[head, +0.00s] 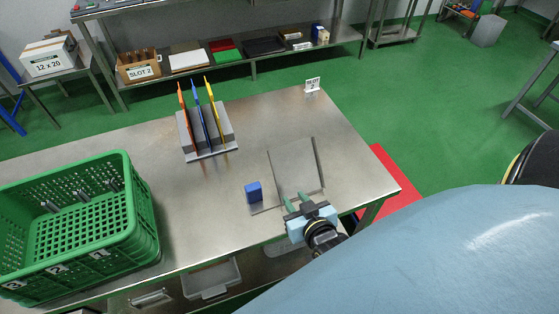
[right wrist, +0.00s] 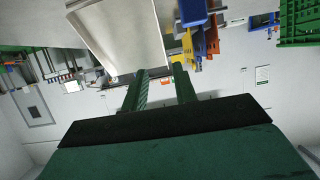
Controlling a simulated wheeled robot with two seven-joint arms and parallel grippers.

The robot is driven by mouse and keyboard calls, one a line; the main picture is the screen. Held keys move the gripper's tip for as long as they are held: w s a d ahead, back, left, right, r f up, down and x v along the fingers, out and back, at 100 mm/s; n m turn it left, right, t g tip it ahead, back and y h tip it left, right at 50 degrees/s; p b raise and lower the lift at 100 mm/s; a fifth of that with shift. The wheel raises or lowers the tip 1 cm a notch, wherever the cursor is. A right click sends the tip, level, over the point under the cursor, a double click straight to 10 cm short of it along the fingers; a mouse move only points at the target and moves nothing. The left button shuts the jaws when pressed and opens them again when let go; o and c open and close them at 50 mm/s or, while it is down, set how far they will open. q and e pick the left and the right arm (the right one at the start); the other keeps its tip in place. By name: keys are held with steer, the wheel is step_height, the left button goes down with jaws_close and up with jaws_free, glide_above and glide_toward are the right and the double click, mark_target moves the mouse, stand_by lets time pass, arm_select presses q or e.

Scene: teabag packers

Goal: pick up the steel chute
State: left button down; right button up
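The steel chute (head: 294,167) is a grey sheet with a raised side edge, on the steel table near its right end. It also shows at the top of the right wrist view (right wrist: 122,35). My right gripper (head: 297,200) is at the chute's near end, its two green fingers pointing at it. In the right wrist view the fingers (right wrist: 160,72) are apart, with the chute's near end by their tips. I cannot tell if they touch it. My left gripper is not in view.
A blue block (head: 253,191) stands left of the chute. A grey rack (head: 210,152) with orange, blue and yellow upright plates stands farther back. A large green crate (head: 128,222) fills the table's left. A small slot sign (head: 312,84) stands at the far edge.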

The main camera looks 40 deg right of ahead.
steer(key=b, duration=0.4)
glide_toward(275, 176)
steer(key=w+f, duration=0.1)
steer(key=b+x, duration=0.4)
steer(key=x, duration=0.2)
steer(key=shift+d+r+b, duration=0.1)
steer(key=shift+r+b, duration=0.05)
steer(key=shift+b, duration=0.2)
steer(key=shift+w+d+b, duration=0.1)
steer(key=shift+w+b, duration=0.3)
steer(key=shift+w, duration=0.1)
jaws_close()
stand_by(0.5)
